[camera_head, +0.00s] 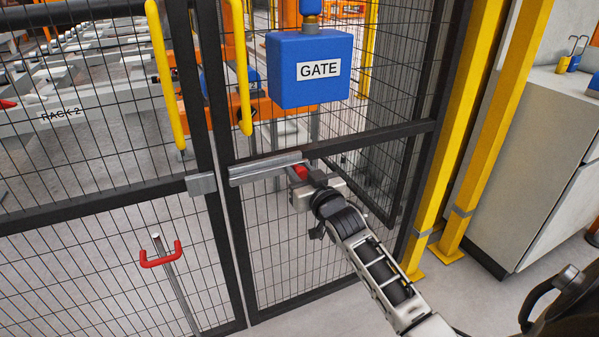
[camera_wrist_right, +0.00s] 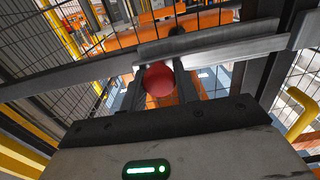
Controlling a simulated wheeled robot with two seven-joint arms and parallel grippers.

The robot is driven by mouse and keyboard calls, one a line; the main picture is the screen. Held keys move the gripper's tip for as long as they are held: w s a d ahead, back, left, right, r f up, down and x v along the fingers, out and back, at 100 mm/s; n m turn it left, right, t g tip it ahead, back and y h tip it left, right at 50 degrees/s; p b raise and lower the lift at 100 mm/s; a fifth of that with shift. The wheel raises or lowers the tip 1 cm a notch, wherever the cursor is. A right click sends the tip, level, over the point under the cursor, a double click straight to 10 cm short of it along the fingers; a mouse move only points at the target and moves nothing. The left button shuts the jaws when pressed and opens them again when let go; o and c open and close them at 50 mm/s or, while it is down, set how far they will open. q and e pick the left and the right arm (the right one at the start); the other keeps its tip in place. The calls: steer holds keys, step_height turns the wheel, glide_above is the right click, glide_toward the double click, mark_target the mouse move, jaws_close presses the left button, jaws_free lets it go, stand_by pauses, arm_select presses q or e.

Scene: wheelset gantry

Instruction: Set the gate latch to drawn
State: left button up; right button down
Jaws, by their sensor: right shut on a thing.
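The gate latch (camera_head: 265,168) is a grey metal housing on the gate's dark crossbar. Its red knob (camera_head: 301,172) is at the housing's right end. A grey keeper plate (camera_head: 201,184) sits on the post to the left; I see no bolt across the gap between them. My right gripper (camera_head: 303,178) is shut on the red knob and partly hides it. In the right wrist view the knob (camera_wrist_right: 159,79) shows between the fingers, just below the latch's metal bar (camera_wrist_right: 210,45). My left gripper is not in view.
A blue box labelled GATE (camera_head: 309,68) hangs above the latch. Yellow handles (camera_head: 167,75) stand upright on the mesh panels. A red-handled rod (camera_head: 161,253) is at the lower left. Yellow posts (camera_head: 480,125) and a grey cabinet (camera_head: 535,150) bound the right side.

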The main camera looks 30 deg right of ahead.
steer(key=c, duration=1.1)
jaws_free()
steer(key=shift+d, duration=0.3)
steer(key=shift+s, duration=0.1)
steer(key=shift+s+a, duration=0.15)
steer(key=shift+s, duration=0.2)
steer(key=s, duration=0.5)
steer(key=s+a+p, duration=0.1)
steer(key=s, duration=0.4)
steer(key=s+a, duration=0.1)
steer(key=s, duration=0.4)
steer(key=shift+a, duration=0.1)
